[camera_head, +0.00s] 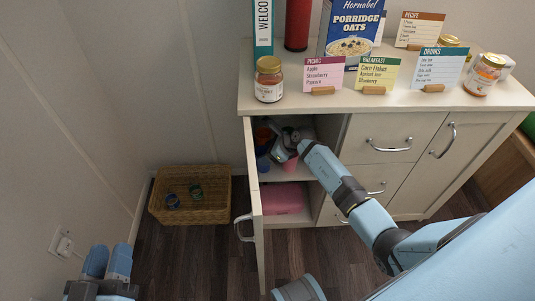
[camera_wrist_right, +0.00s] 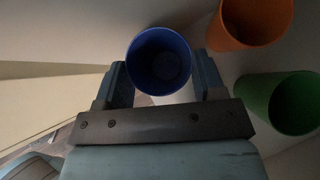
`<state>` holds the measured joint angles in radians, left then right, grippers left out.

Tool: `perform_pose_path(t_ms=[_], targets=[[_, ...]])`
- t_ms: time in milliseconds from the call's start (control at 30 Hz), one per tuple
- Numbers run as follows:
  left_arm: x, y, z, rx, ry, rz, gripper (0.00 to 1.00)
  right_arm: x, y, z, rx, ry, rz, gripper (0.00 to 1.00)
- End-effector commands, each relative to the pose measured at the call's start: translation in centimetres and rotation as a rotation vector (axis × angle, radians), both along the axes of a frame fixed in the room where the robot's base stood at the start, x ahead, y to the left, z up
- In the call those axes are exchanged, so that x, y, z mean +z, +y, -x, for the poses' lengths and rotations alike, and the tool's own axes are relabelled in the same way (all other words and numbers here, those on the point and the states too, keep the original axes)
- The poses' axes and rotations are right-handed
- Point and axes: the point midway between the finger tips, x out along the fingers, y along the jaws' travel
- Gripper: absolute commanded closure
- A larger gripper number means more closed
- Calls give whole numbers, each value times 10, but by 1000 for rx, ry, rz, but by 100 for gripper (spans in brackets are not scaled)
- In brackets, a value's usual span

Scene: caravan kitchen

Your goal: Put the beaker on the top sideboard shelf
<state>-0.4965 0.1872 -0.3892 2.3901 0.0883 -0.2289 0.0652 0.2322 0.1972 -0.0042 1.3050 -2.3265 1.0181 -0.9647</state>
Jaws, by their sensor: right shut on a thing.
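My right gripper (camera_head: 285,145) is inside the open left compartment of the sideboard (camera_head: 350,105), at the top shelf (camera_head: 304,175). In the right wrist view its fingers are shut on a blue beaker (camera_wrist_right: 160,60), whose open mouth faces the camera. An orange beaker (camera_wrist_right: 256,20) and a green beaker (camera_wrist_right: 295,103) are to the right of it in that view.
The sideboard door (camera_head: 257,220) is swung open towards me. A pink box (camera_head: 283,199) lies on the lower shelf. A wicker basket (camera_head: 190,215) stands on the floor at left. Jars, cards and a porridge box (camera_head: 350,30) crowd the sideboard top.

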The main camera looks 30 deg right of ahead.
Motion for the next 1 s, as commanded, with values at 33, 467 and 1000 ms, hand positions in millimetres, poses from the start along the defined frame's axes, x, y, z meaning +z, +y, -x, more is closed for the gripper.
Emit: perform_pose_path(t_ms=[33, 467, 1000], targets=[[0, 0, 0, 0, 1, 0, 64, 0, 0, 0, 0, 0, 0, 64], [2, -1, 0, -3, -7, 5, 64, -2, 0, 0, 0, 0, 0, 11], [-38, 15, 3, 39, 175, -108, 64, 46, -30, 33, 1, -1, 3, 11]])
